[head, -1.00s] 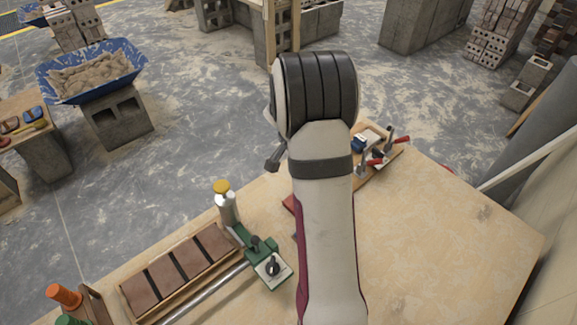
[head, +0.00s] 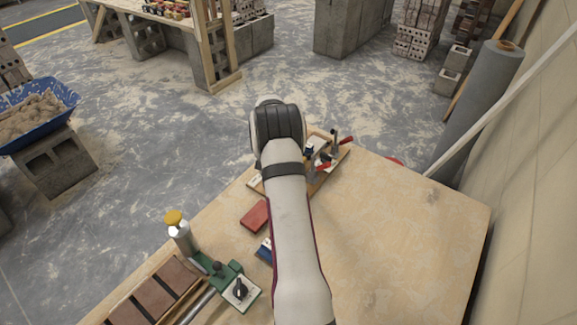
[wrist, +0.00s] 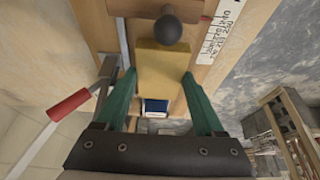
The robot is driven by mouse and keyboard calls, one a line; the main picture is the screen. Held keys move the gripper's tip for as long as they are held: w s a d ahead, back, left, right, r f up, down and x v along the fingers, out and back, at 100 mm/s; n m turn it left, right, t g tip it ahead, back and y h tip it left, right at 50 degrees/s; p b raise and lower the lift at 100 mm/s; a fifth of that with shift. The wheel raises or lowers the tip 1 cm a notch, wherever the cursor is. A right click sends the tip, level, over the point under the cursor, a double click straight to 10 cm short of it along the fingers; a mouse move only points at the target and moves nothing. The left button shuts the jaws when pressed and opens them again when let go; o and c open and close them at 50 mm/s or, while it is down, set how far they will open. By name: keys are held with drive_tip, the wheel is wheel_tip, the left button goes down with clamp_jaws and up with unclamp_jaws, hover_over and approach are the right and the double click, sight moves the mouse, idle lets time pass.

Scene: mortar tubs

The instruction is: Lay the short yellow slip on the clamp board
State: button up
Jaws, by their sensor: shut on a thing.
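My gripper (wrist: 162,76) shows in the wrist view with two green fingers shut on the yellow slip (wrist: 163,66), a flat yellow block. The slip is over the wooden clamp board (wrist: 95,30); I cannot tell whether it touches it. A dark round knob (wrist: 172,30) covers part of the slip's far end. A blue and white block (wrist: 155,107) shows beyond the near end of the slip, between the fingers. In the head view the clamp board (head: 318,186) lies at the table's far corner, and my arm hides the gripper and slip.
A red-handled clamp (wrist: 68,104) stands left of the fingers. A marked white scale (wrist: 212,38) lies on the right. The table's right side is clear.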

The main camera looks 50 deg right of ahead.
wheel_tip(320, 180, down, 2)
drive_tip(key=shift+f, duration=0.15)
drive_tip(key=o, duration=1.6)
drive_tip(key=shift+c, duration=0.2)
